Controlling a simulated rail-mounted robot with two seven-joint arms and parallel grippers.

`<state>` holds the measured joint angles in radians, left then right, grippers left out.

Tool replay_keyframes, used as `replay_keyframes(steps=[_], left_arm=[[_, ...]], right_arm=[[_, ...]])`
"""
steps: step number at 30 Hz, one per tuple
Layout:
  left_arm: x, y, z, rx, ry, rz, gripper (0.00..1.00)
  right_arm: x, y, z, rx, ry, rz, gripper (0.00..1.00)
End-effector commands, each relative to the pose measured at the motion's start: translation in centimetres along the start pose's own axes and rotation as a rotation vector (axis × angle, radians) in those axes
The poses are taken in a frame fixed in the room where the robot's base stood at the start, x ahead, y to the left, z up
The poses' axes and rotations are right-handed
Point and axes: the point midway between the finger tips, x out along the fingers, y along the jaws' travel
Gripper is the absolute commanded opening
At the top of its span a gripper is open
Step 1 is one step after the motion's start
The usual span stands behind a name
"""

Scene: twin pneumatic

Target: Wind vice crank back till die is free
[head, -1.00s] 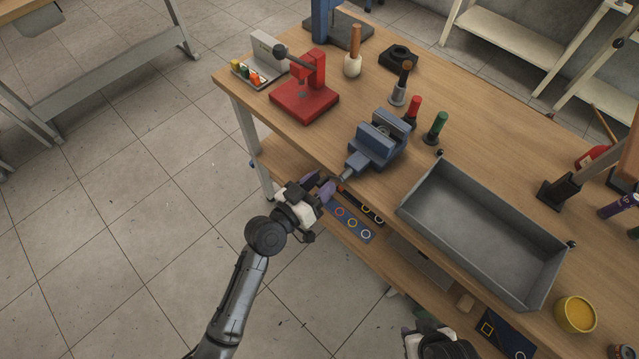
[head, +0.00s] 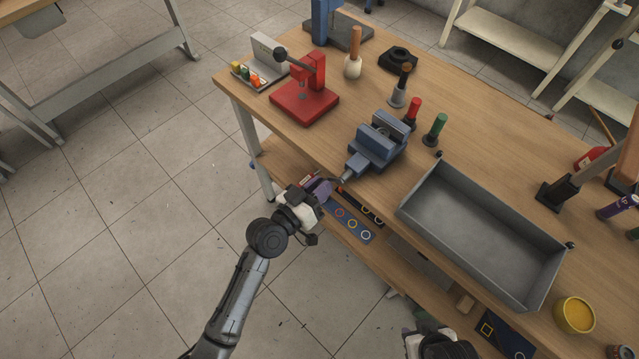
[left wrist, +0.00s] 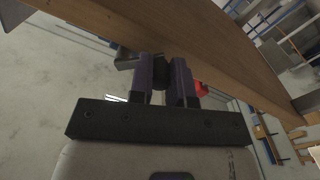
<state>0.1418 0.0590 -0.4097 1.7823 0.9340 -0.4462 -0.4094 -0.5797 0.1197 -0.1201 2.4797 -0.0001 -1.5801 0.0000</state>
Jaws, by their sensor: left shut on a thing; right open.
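The blue vice (head: 376,143) stands at the bench's near edge, its screw end pointing toward my left gripper. A dark piece between its jaws is too small to identify as the die. The crank (head: 343,180) shows only in part at the screw end, beyond the bench edge. My left gripper (head: 321,187) is shut on the crank's dark handle. In the left wrist view the handle (left wrist: 160,76) sits between the two purple fingers. My right gripper (head: 436,346) is at the bottom edge, partly cut off, and open.
A grey tray (head: 484,235) lies right of the vice. A red press (head: 304,100) stands to the left. Red (head: 412,112) and green (head: 435,130) handled tools stand behind the vice. A lower shelf holds a blue ring card (head: 347,220).

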Motion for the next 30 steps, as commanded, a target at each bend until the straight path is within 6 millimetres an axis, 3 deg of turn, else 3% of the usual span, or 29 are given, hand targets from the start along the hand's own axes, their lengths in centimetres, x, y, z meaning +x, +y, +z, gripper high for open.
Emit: replay_keyframes(steps=[13,14,21,30], left_arm=[[-0.01,0.13,0.34,-0.081,-0.001,0.000,0.00],[-0.01,0.13,0.33,-0.081,-0.001,0.000,0.19],[-0.01,0.14,0.32,-0.081,-0.001,0.000,0.42],[-0.01,0.15,0.31,-0.080,-0.001,0.000,0.43]], right_arm=[[-0.56,-0.10,-0.21,0.004,0.001,-0.003,0.43],[-0.56,-0.10,-0.21,0.004,0.001,-0.003,0.43],[-0.56,-0.02,-0.18,0.002,0.000,-0.001,0.43],[-0.55,0.19,-0.13,-0.005,-0.001,0.004,0.43]])
